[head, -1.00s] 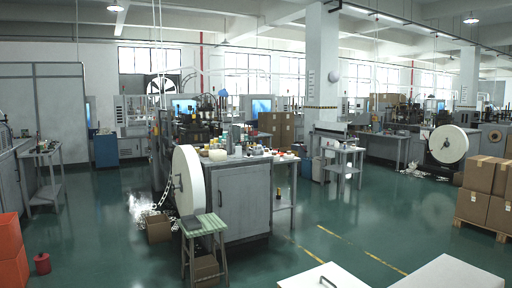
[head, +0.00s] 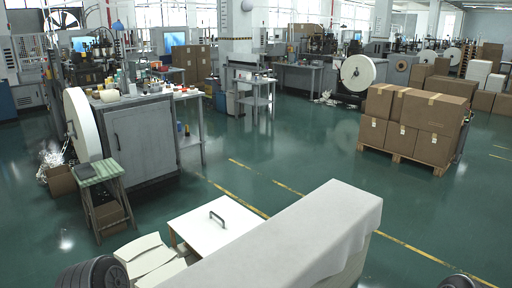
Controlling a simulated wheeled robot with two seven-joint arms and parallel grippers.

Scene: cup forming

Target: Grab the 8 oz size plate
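No marking that reads 8 oz can be made out, so I cannot tell which thing is the 8 oz size plate. A flat white panel with a dark handle (head: 217,218) lies low in the bottom middle of the head view. Several pale flat pieces (head: 150,257) lie beside it to the lower left, partly cut off by the frame edge. Neither of my grippers shows. Dark rounded parts, probably of my arms, show at the bottom left and bottom right edges.
A long block under a pale cloth (head: 300,235) stands right of the panel. A grey machine cabinet (head: 142,143) with a large white roll (head: 81,125) and a small green-topped stool (head: 97,172) stand left. Stacked cartons (head: 415,122) sit on a pallet at right. Green floor between is open.

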